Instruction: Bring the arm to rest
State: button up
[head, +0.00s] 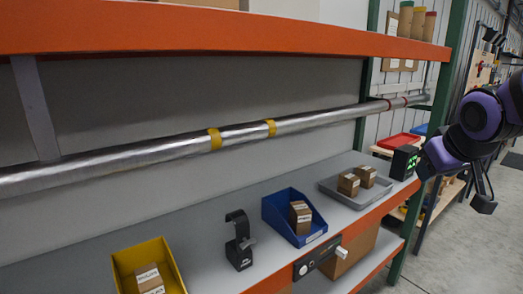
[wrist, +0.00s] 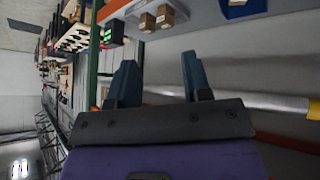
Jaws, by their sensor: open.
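My gripper (wrist: 157,62) shows in the wrist view with its two dark blue-grey fingers spread apart and nothing between them. In the head view my purple and black arm (head: 485,115) is folded at the right edge, beside the end of the shelf. The gripper's fingers cannot be made out clearly there. The arm appears clear of the bins, though its lower purple part overlaps the picture close to the small black box with a green display (head: 404,162).
The shelf holds a yellow bin (head: 125,263), a black stand (head: 239,240), a blue bin (head: 275,210) and a grey tray (head: 332,188) with two cartons. A silver pipe (head: 120,160) with yellow bands runs beneath an orange beam (head: 200,30). Open floor (head: 450,250) lies at right.

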jog(key=s+a+r+g, duration=0.1)
jog(key=s+a, duration=0.1)
jog(key=s, duration=0.6)
jog(key=s+a+m+g+y, duration=0.1)
jog(key=s+a, duration=0.1)
jog(key=s, duration=0.7)
jog(key=shift+a+r, duration=0.2)
jog(key=shift+r, duration=0.15)
jog(key=shift+w+a, duration=0.1)
dwell(1.0)
